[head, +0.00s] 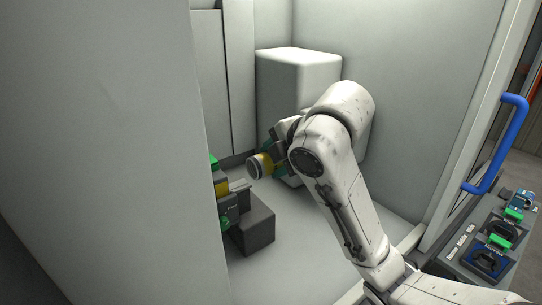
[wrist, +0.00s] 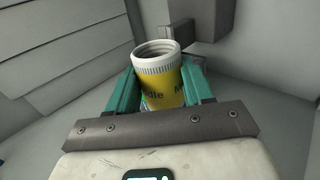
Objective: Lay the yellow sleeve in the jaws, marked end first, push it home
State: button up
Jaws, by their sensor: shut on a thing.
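A dark grey block (head: 253,224) stands on the pale floor below the jaws. A white box-shaped housing (head: 296,95) is behind my arm. At the right are a blue door handle (head: 512,140) and a panel with tagged devices (head: 492,240). Floor right of the block is clear.

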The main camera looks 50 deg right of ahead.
jog(key=shift+w+d+f+b, duration=0.4)
jog(key=shift+w+f+b, duration=0.45)
jog(key=shift+w+b, duration=0.8)
jog(key=shift+w+d+f+b, duration=0.35)
jog(key=shift+w+f+b, duration=0.6)
jog(key=shift+w, duration=1.25)
jog(key=shift+w+d+f+b, duration=0.4)
jog(key=shift+w+f+b, duration=0.3)
jog(key=shift+w+b, duration=1)
jog(key=shift+w+a+f+b, duration=0.15)
jog(key=shift+f+b, duration=0.25)
jog(key=shift+f, duration=0.35)
jog(key=shift+w+a+f+b, duration=0.15)
jog(key=shift+f+b, duration=0.2)
jog(key=shift+f, duration=0.4)
jog(key=shift+w+a+f+b, duration=0.15)
jog(key=shift+f+b, duration=0.25)
jog(key=shift+f, duration=0.35)
jog(key=shift+s+f, duration=0.1)
jog(key=shift+f, duration=0.05)
